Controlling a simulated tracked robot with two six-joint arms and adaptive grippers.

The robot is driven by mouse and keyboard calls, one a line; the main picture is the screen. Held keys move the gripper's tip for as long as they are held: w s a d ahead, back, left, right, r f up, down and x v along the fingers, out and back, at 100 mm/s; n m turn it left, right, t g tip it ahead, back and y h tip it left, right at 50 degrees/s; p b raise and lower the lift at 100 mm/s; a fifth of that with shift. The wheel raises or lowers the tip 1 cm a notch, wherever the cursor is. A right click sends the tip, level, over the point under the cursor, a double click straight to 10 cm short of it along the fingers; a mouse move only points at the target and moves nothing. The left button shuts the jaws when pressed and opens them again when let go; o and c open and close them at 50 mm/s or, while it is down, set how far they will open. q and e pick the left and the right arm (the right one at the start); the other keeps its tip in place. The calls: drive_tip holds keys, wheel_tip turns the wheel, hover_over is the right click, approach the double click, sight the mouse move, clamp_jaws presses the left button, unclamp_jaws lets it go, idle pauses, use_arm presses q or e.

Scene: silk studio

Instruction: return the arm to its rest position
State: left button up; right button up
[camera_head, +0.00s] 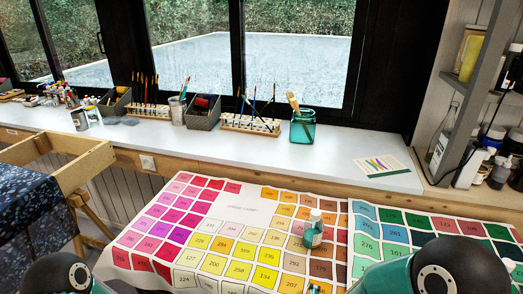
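Only dark rounded joints of my own arms with teal parts show, at the bottom left and bottom right corners. Whether the grippers hold anything is hidden. The arm parts stand over the near edge of the scene, in front of the colour chart cloth (245,207).
A small bottle (313,231) stands on the chart, and another small object (314,288) is cut off at the bottom edge. The white sill (350,158) behind carries brush racks and a teal jar (303,130). A wooden frame (80,166) stands left, shelves (468,95) right.

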drive_tip(key=s+f+n+g+y, duration=0.5)
drive_tip(key=s+f+n+g, duration=0.3)
drive_tip(key=s+f+n, duration=0.6)
drive_tip(key=s+n, duration=0.4)
drive_tip(key=n, duration=0.1)
drive_tip(key=shift+s+d+f+n, duration=0.25)
drive_tip(key=shift+d+f+n, duration=0.05)
drive_tip(key=shift+f, duration=0.05)
